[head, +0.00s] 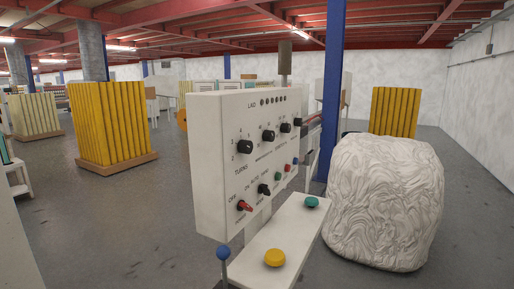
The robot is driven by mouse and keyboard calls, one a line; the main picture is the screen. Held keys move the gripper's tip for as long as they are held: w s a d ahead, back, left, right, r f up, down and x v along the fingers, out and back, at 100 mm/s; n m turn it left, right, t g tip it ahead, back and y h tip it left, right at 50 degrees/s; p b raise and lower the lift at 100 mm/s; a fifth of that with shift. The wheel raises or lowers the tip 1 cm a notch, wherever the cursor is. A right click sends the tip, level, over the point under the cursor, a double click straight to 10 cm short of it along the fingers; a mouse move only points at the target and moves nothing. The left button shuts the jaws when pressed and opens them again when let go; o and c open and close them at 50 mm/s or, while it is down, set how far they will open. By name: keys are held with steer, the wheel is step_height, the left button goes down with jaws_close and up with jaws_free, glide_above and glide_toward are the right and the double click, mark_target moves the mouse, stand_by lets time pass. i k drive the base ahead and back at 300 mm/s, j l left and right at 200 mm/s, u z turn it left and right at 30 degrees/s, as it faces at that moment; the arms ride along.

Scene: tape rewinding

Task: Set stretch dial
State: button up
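A white control panel (221,117) stands upright in the middle of the head view, turned partly to the right. Its upper row has several black dials, a left one (244,147), a middle one (268,136) and a right one (285,127). The labels are mostly too small to read, so I cannot tell which is the stretch dial. Below are a red switch knob (245,206), a black knob (264,190) and small coloured buttons. My gripper is not in view.
A white shelf (250,263) with a yellow button (274,257) and a teal button (311,202) juts out below the panel. A large white wrapped bulk (385,200) and a blue post (333,90) stand at right. Yellow stacks (112,125) stand at left; the floor between is clear.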

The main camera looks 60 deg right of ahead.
mark_target(285, 127)
steer(key=z, duration=1.35)
